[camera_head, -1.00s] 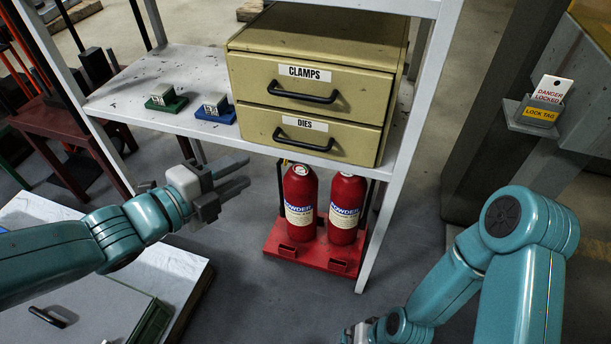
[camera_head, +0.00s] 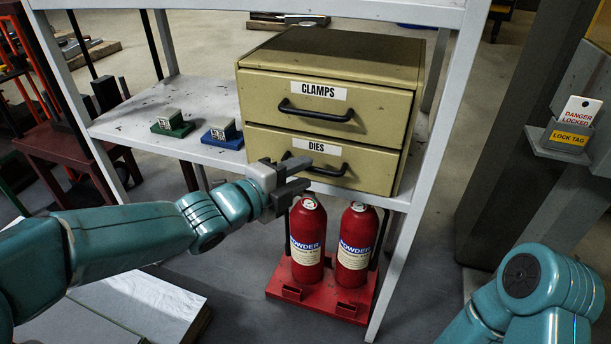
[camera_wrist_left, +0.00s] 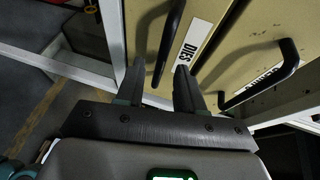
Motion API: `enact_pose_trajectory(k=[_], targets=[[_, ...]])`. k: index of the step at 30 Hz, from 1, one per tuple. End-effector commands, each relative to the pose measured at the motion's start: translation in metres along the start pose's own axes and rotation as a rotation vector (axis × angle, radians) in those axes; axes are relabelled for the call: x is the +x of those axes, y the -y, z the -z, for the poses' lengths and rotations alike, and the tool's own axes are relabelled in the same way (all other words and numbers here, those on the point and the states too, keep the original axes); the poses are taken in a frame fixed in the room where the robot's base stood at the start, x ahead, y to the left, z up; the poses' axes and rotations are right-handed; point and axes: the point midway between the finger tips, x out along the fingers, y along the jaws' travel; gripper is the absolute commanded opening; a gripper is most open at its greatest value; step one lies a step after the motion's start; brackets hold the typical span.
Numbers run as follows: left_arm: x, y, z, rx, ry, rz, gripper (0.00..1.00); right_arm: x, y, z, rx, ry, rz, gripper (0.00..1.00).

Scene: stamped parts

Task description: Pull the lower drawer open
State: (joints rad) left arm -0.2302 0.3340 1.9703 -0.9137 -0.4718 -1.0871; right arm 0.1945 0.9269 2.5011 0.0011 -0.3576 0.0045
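The tan cabinet (camera_head: 355,50) has two drawers, and both look shut. The lower drawer (camera_head: 368,177), labelled DIES, carries a black bar handle (camera_head: 335,170). My left gripper (camera_head: 303,176) is open at the left part of this handle, in front of the drawer face. In the left wrist view the lower handle (camera_wrist_left: 168,38) runs between the two spread fingertips (camera_wrist_left: 160,68), with gaps on both sides; I cannot tell how deep it sits between them. The upper drawer (camera_head: 374,108), labelled CLAMPS, has its own handle (camera_head: 316,113). My right gripper is out of view.
The cabinet stands on a grey shelf (camera_head: 190,98). A green-based block (camera_head: 172,125) and a blue-based block (camera_head: 222,134) stand left of it. Below are two red bottles (camera_head: 307,240) on a red stand (camera_head: 325,299). A shelf post (camera_head: 415,215) rises at the right.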

Motion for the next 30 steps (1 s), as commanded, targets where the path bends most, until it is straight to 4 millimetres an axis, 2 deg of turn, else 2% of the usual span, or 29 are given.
enact_pose_trajectory(k=[3,6,14,15,17,18,30], targets=[[0.014,-0.001,-0.001,0.000,0.001,-0.001,0.37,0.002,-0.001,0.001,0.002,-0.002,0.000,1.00],[0.020,0.000,0.000,0.000,0.001,-0.001,0.37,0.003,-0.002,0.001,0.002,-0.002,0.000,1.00],[0.022,0.001,-0.001,0.000,0.001,0.000,0.37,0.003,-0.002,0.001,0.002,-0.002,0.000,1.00],[0.022,0.001,-0.001,0.000,0.001,0.000,0.34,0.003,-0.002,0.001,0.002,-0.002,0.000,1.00],[0.022,0.000,-0.001,0.000,0.001,0.000,0.14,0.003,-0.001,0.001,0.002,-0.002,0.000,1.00],[0.022,0.000,-0.001,0.000,0.001,0.000,0.01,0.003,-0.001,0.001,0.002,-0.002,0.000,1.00],[0.021,0.000,-0.001,0.000,0.001,0.000,0.00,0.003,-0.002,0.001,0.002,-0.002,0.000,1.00]])
